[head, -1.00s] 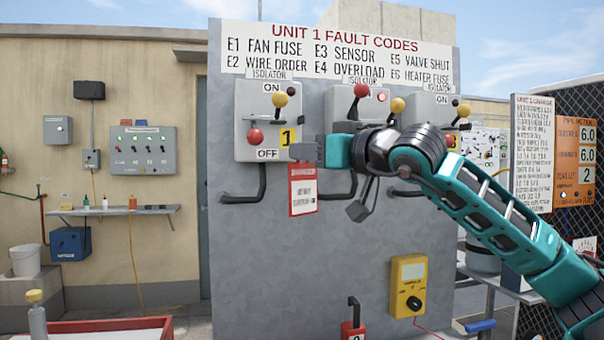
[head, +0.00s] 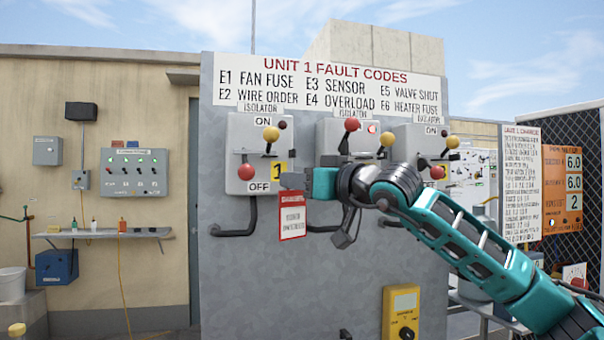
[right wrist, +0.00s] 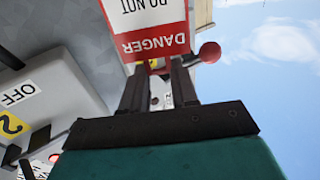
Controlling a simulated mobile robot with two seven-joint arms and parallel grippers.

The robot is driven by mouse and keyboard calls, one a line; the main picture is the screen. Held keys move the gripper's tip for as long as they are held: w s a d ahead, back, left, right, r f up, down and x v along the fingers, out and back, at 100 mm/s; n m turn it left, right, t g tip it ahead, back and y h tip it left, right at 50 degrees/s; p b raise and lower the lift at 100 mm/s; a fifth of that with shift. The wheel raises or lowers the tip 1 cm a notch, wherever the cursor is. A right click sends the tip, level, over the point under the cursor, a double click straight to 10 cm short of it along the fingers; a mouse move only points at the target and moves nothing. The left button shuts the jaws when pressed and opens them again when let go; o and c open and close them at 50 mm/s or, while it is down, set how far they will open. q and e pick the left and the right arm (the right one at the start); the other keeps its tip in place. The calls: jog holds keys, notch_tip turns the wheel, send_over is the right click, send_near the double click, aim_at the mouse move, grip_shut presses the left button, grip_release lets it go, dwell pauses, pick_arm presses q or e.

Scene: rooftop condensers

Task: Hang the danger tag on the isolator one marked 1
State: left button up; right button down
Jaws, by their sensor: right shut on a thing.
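The red-and-white danger tag (head: 292,217) hangs below my right gripper (head: 293,180), which is shut on it. In the right wrist view the tag (right wrist: 150,22) shows upside down at the fingertips (right wrist: 158,72). Isolator 1 (head: 243,128) is a pale box at the left of the grey panel, with a yellow "1" label (head: 279,170), a yellow-knobbed lever (head: 270,134) and a red ball (head: 247,172). My gripper is just right of and below the "1" label, in front of the panel; contact cannot be told. My left gripper is out of view.
A middle isolator (head: 331,130) and a right isolator (head: 405,142) stand beside isolator 1; my arm partly covers their lower parts. The wrist view shows a box marked 2 (right wrist: 12,125) close by. Dark conduits (head: 235,232) bend below the boxes. A yellow meter (head: 402,305) is low on the panel.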

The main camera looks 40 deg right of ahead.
jog(key=shift+w+d+p, duration=0.25)
jog(key=shift+w+p, duration=0.15)
jog(key=shift+w, duration=0.1)
jog(key=shift+w+d+p, duration=0.2)
jog(key=shift+w+p, duration=0.2)
jog(key=shift+w, duration=0.05)
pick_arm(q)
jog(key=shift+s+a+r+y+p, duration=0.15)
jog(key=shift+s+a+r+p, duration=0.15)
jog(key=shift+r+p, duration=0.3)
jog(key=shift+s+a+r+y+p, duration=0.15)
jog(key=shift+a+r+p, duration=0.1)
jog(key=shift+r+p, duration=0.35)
pick_arm(e)
jog(key=shift+w+d+f, duration=0.15)
jog(key=shift+w+d, duration=0.25)
jog(key=shift+w, duration=0.25)
jog(key=shift+w+d+f, duration=0.15)
jog(key=shift+w+d, duration=0.2)
jog(key=shift+w, duration=0.25)
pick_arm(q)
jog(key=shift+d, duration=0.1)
